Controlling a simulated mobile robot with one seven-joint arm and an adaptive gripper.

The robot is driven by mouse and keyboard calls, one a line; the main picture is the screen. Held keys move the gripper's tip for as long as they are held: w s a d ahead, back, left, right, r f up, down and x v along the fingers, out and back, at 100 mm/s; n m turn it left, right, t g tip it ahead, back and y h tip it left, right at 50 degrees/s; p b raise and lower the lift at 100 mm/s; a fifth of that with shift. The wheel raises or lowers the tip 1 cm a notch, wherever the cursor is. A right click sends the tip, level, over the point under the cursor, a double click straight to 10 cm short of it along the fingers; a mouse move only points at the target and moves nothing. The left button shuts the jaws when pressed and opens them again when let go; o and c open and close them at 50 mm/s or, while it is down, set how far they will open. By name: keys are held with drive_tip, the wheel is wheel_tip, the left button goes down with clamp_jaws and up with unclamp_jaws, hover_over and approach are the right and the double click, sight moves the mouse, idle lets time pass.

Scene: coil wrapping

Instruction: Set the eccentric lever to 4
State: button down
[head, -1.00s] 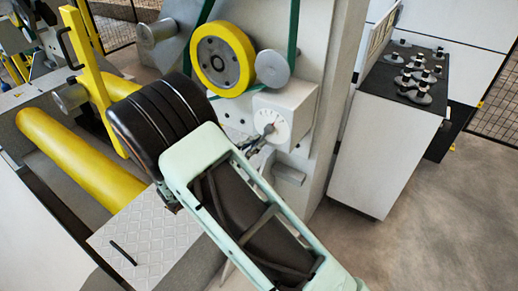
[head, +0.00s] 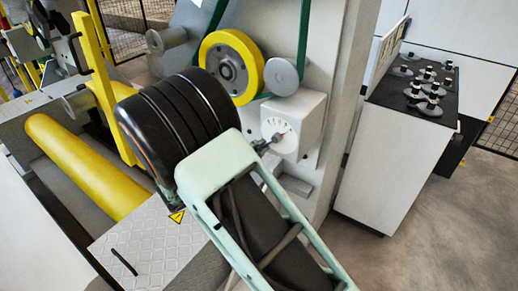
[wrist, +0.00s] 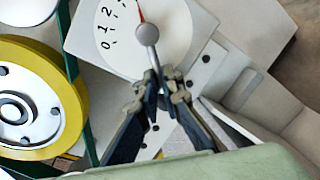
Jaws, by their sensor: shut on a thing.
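The round white dial (wrist: 120,40) sits on a pale box and shows the marks 0, 1 and 2 in the wrist view; higher marks are cut off by the top edge. Its red pointer (wrist: 141,14) points up, past the 2. The eccentric lever (wrist: 148,35) has a grey round hub at the dial's centre, and its arm runs down from there. My gripper (wrist: 157,88) is shut on the lever's lower end. In the head view the dial (head: 277,127) is small and my wrist covers most of my gripper.
A yellow-rimmed wheel (head: 231,67) with a green belt is left of the dial box (head: 304,118).

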drive_tip(key=shift+a, duration=0.1)
drive_tip(key=c, duration=2.1)
unclamp_jaws()
drive_tip(key=v, duration=1.2)
